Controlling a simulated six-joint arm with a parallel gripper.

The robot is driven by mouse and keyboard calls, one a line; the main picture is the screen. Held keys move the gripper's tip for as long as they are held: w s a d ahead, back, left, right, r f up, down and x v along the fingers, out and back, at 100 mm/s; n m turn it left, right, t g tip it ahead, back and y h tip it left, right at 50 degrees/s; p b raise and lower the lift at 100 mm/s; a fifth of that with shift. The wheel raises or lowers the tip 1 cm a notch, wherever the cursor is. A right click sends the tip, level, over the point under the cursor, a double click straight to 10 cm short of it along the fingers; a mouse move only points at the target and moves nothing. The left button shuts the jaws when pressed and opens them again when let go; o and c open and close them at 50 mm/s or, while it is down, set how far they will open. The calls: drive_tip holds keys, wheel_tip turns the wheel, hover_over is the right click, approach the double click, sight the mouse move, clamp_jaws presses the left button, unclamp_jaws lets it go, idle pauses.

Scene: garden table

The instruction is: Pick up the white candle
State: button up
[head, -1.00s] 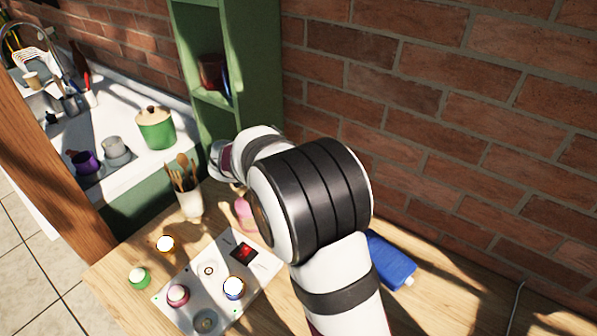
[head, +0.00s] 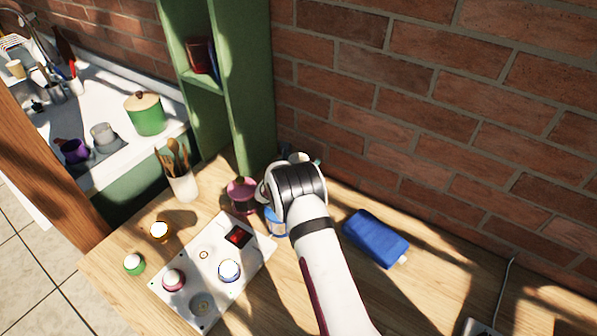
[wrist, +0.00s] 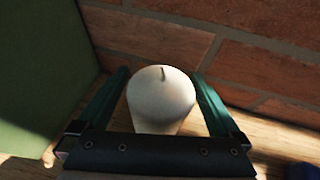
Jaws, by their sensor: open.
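The white candle (wrist: 161,98), with a rounded top and a dark wick, stands upright in the wrist view near the brick wall. My gripper (wrist: 160,76) is open, with one green finger on each side of the candle. A narrow gap shows at each side, and I see no firm contact. The candle's lower part is hidden behind the gripper's dark crossbar. In the head view my arm covers most of the spot by the wall, and only a small pale patch shows past it; I cannot tell whether that is the candle.
A green shelf (head: 243,90) stands left of my gripper, close to it. A pink jar (head: 242,194) and a blue-and-white container (head: 275,221) are beside my arm. A blue bottle (head: 376,238) lies to the right. A utensil cup (head: 184,187) and a white panel (head: 205,244) are at left.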

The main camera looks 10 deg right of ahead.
drive_tip(key=shift+w+d+f, duration=0.1)
drive_tip(key=shift+w+d, duration=0.1)
drive_tip(key=shift+w, duration=0.05)
clamp_jaws()
idle(0.3)
